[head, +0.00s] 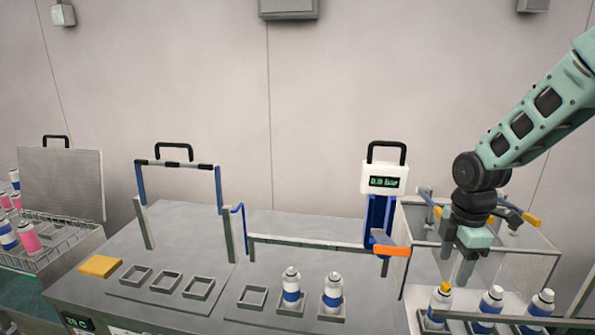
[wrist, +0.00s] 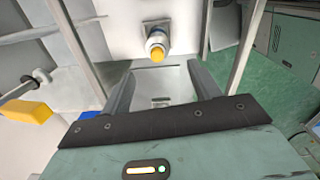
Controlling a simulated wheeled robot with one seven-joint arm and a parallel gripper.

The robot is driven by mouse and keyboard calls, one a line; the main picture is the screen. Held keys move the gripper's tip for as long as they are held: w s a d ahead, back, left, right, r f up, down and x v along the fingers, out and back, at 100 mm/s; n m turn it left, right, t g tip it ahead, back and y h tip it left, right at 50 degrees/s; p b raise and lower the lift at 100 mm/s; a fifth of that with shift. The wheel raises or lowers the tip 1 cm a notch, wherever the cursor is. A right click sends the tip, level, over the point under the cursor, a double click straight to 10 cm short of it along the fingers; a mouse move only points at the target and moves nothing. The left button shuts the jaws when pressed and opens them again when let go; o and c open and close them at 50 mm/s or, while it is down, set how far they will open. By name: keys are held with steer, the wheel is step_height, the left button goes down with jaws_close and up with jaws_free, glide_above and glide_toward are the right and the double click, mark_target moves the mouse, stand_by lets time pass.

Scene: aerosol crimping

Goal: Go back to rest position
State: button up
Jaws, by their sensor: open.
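My gripper (head: 459,268) hangs from my arm at the right, pointing down over the clear-walled box at the right end of the bench. Its two fingers are apart with nothing between them; the wrist view also shows the open gripper (wrist: 158,88). A can with a yellow top (head: 441,300) stands in a holder just below and left of the fingers. The same can shows in the wrist view (wrist: 157,43), beyond the fingertips and apart from them.
Two white-topped cans (head: 491,302) (head: 541,304) stand beside the yellow-topped one. The clear box (head: 528,265) has yellow-ended handles (head: 531,219). A pressure display (head: 384,181) reads 0.0 bar. Two cans (head: 291,287) (head: 333,293) sit in bench holders. A wire basket (head: 62,255) stands left.

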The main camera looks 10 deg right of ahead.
steer(key=s+a+r+m+t, duration=0.1)
steer(key=s+a+r+m, duration=0.15)
steer(key=s+m, duration=0.4)
steer(key=s+a+r+m+t, duration=0.2)
steer(key=s+a+m, duration=0.2)
steer(key=m, duration=0.6)
steer(key=s+a+n+g+b, duration=0.1)
steer(key=s+a+n, duration=0.3)
steer(key=a, duration=0.5)
steer(key=s+a+n+g, duration=0.2)
steer(key=s+a+n, duration=0.2)
steer(key=s+a, duration=0.4)
steer(key=shift+s+a+r+y+b, duration=0.3)
steer(key=shift+s+a+r+b, duration=0.05)
steer(key=shift+s, duration=0.3)
